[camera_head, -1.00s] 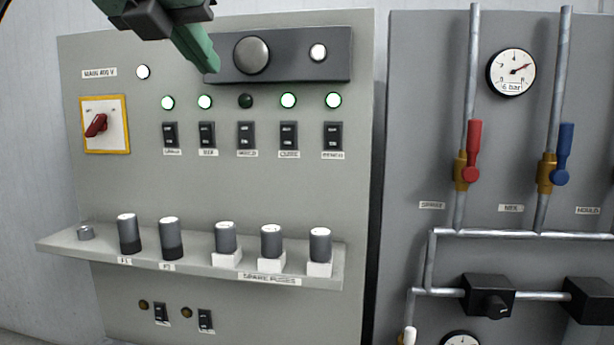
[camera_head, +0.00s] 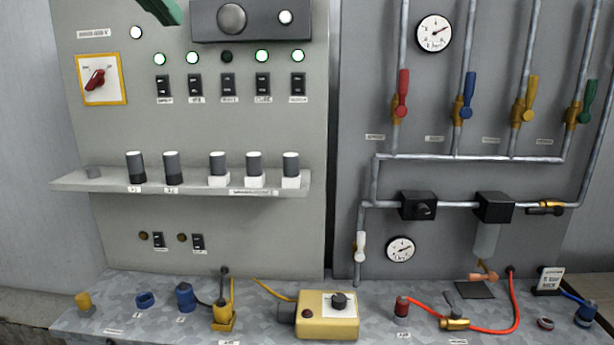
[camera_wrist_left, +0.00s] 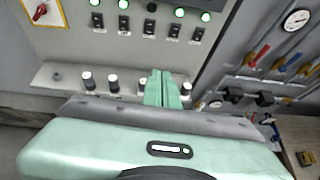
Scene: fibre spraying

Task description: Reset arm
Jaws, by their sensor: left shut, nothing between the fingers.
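My left gripper (camera_head: 160,10) shows only as green fingers at the top edge of the head view, in front of the control panel (camera_head: 200,130). In the left wrist view the green fingers of my left gripper (camera_wrist_left: 162,88) are together and empty, pointing at the panel above the fuse shelf (camera_head: 75,182). The row of switches (camera_head: 228,85) has lit lamps above it, except the dark middle one. The red rotary switch (camera_head: 96,80) sits on a yellow-edged plate. My right gripper is not in view.
A pipe panel (camera_head: 350,90) on the right carries red (camera_head: 402,90), blue (camera_head: 468,95), yellow (camera_head: 528,98) and green (camera_head: 585,100) valve handles. The metal bench (camera_head: 260,335) below holds a yellow control box (camera_head: 327,314), connectors and a red hose (camera_head: 425,303).

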